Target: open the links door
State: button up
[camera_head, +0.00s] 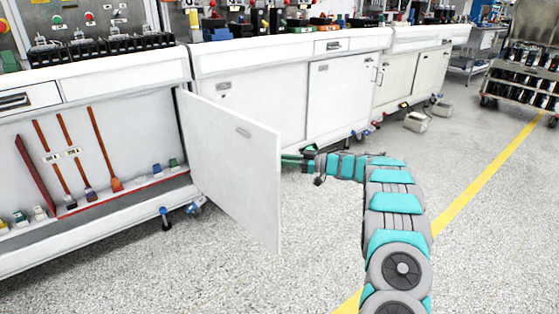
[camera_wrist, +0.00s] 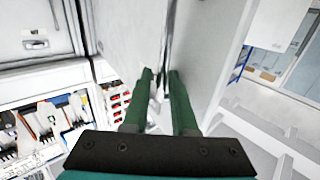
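A white cabinet door (camera_head: 235,160) stands swung out from the left bench cabinet, hinged at its far left edge. Its small label is too small to read, so I cannot confirm it is the links door. The open cabinet (camera_head: 130,130) shows red-brown rods and small coloured items inside. My gripper (camera_head: 290,159) is at the door's free right edge. In the wrist view, the two green fingers of my gripper (camera_wrist: 163,100) are apart, with a narrow gap between them. White panels lie ahead on both sides; I cannot tell whether the fingertips touch the door.
Closed white cabinet doors (camera_head: 335,97) continue along the bench to the right. A grey box (camera_head: 416,122) sits on the floor near the bench. A wheeled rack (camera_head: 525,78) stands at the far right. The speckled floor with a yellow line (camera_head: 490,170) is clear around my arm.

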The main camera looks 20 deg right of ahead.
jog(key=shift+d, duration=0.1)
jog(key=b+v, duration=0.1)
jog(key=v, duration=0.6)
jog(key=shift+s+d, duration=0.25)
